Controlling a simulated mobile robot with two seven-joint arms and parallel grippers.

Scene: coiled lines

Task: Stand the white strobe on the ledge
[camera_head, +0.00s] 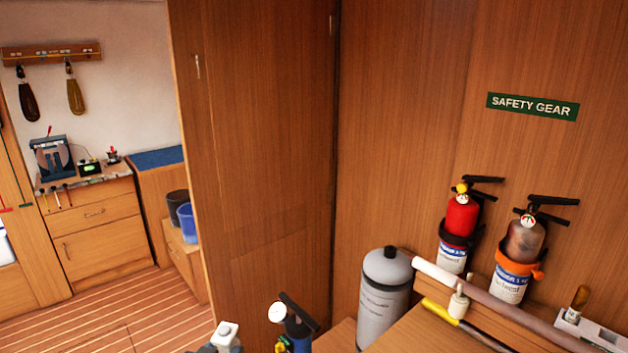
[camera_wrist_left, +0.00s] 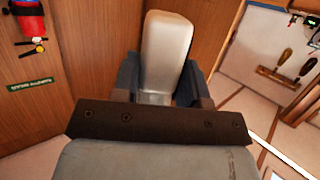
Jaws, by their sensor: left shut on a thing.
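The white strobe (camera_wrist_left: 166,50) is a pale, rounded block between the dark fingers of my left gripper (camera_wrist_left: 157,88), which is shut on it. Its lower part is hidden by the gripper. In the head view the top of the strobe (camera_head: 228,332) shows at the bottom edge, with little of my left gripper (camera_head: 222,347) visible around it. A wooden ledge (camera_head: 502,297) runs along the panelled wall at the lower right, well to the right of the strobe. The strobe is apart from it. My right gripper is not in view.
Two extinguishers, one red (camera_head: 462,215) and one grey-brown (camera_head: 524,238), stand by the ledge. A grey cylinder (camera_head: 384,295), a small white item (camera_head: 458,304), a long pole (camera_head: 500,306) and a yellow tube (camera_head: 440,311) are nearby. A blue gauge-topped extinguisher (camera_head: 297,330) stands right of the strobe.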

